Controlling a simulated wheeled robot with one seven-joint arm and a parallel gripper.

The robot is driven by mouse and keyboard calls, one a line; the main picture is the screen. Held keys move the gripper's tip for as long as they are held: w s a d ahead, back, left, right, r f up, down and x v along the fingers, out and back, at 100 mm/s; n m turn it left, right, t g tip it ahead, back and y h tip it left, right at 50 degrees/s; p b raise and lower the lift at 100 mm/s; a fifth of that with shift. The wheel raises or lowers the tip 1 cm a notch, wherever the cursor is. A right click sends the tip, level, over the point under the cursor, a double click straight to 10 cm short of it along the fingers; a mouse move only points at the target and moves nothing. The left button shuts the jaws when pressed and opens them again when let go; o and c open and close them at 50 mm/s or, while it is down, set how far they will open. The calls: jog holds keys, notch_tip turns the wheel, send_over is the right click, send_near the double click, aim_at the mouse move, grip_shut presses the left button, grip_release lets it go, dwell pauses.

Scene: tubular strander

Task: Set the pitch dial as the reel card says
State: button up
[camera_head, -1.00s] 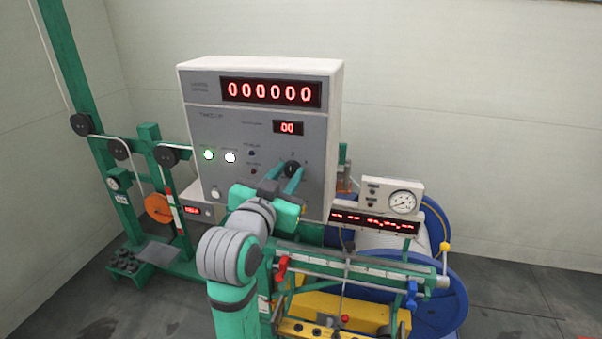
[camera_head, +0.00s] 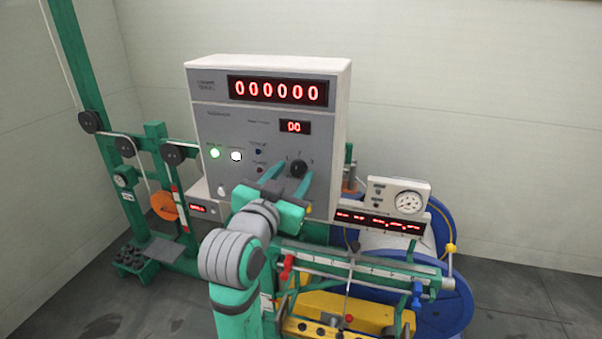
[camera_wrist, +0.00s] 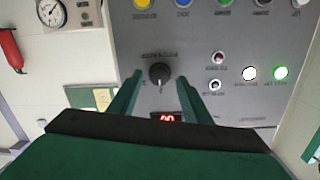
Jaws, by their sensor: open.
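The black rotary dial (camera_head: 298,168) is on the grey front panel of the control cabinet (camera_head: 230,128). The dial also shows in the wrist view (camera_wrist: 159,73), between my fingertips. My gripper (camera_head: 289,180) is open, with one finger on each side of the dial and a gap to each. In the wrist view my gripper (camera_wrist: 160,86) shows a green finger left and right of the dial. The small red display (camera_head: 294,127) above the dial appears to read 00. I cannot read the dial's marks, and I cannot identify the reel card.
Lit green (camera_head: 214,153) and white (camera_head: 236,156) buttons are left of the dial. A large display (camera_head: 278,91) reads 000000. A pressure gauge (camera_head: 409,203) and a blue reel (camera_head: 447,305) are at the right. A green board with papers (camera_wrist: 103,98) shows in the wrist view.

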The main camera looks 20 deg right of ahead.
jog(key=v, duration=1)
jog(key=shift+d, duration=0.1)
jog(key=s+a+f+n+t+y, duration=0.1)
jog(key=s+a+f+n+y, duration=0.15)
jog(key=f, duration=0.75)
jog(key=s+a+f+n+t+y, duration=0.15)
jog(key=f+n, duration=0.25)
jog(key=f, duration=0.6)
jog(key=s+a+f+n+y, duration=0.2)
jog(key=f+n+y, duration=0.1)
jog(key=f, duration=0.6)
jog(key=s+a+f+n+y, duration=0.1)
jog(key=s+a+f+y, duration=0.1)
jog(key=s+f, duration=0.45)
jog(key=s+a+f+y, duration=0.15)
jog(key=s+f, duration=0.25)
jog(key=s, duration=0.5)
jog(key=s+m+g, duration=0.1)
jog(key=s, duration=1.3)
jog(key=shift+s+a+f, duration=0.35)
jog(key=shift+s, duration=0.05)
